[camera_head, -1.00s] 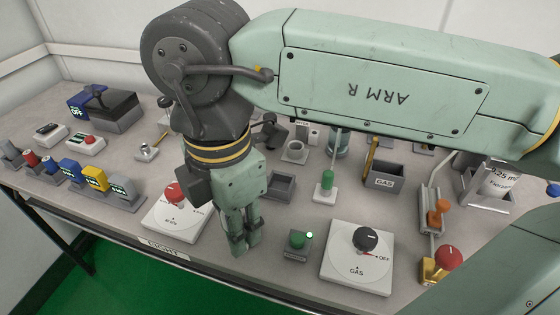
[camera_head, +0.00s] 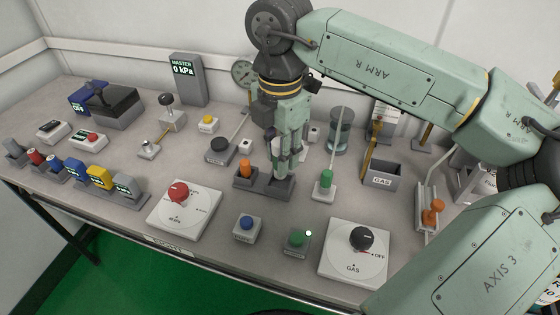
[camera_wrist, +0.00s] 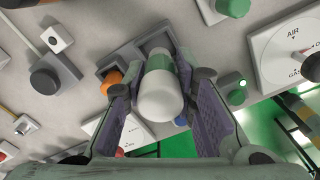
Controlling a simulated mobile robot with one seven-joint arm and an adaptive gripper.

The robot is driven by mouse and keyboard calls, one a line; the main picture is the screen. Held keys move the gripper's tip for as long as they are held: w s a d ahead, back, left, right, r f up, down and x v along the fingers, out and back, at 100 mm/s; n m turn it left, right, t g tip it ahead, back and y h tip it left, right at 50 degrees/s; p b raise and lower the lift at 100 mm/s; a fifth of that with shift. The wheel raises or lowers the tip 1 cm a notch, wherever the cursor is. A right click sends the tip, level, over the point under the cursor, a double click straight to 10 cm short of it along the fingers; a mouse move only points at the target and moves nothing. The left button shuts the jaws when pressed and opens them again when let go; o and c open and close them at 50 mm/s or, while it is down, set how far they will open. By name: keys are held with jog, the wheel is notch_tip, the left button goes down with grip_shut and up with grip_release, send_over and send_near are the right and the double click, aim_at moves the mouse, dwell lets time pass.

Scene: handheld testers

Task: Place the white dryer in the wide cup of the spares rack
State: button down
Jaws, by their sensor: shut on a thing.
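My gripper (camera_head: 284,165) is shut on the white dryer (camera_wrist: 158,98), a white cylinder with a green band, between the two finger pads in the wrist view. In the head view the fingers mostly hide the dryer. They point down over the right-hand cup of the grey spares rack (camera_head: 278,188), the wider-looking one. In the wrist view the dryer's far end overlaps this cup (camera_wrist: 158,38); I cannot tell whether it is inside or just above it. An orange-topped part (camera_head: 245,168) stands in the rack's left-hand cup.
A green-topped part (camera_head: 325,180) stands close right of the rack, and a black round knob (camera_head: 220,148) lies to its left. A blue button (camera_head: 246,225), a green button (camera_head: 298,238) and the GAS dial plate (camera_head: 352,268) are in front. A grey GAS bin (camera_head: 383,178) is further right.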

notch_tip(320, 180, down, 3)
jog(key=shift+f+p, duration=0.1)
jog(key=shift+p, duration=0.25)
jog(key=shift+f+b, duration=0.3)
jog(key=shift+b, duration=0.05)
jog(key=c, duration=1.3)
grip_release()
jog(key=shift+r, duration=0.15)
jog(key=shift+r+p, duration=0.3)
jog(key=shift+p, duration=0.2)
notch_tip(320, 180, up, 12)
jog(key=shift+f+b, duration=0.2)
jog(key=shift+b, duration=0.6)
jog(key=shift+s, duration=0.15)
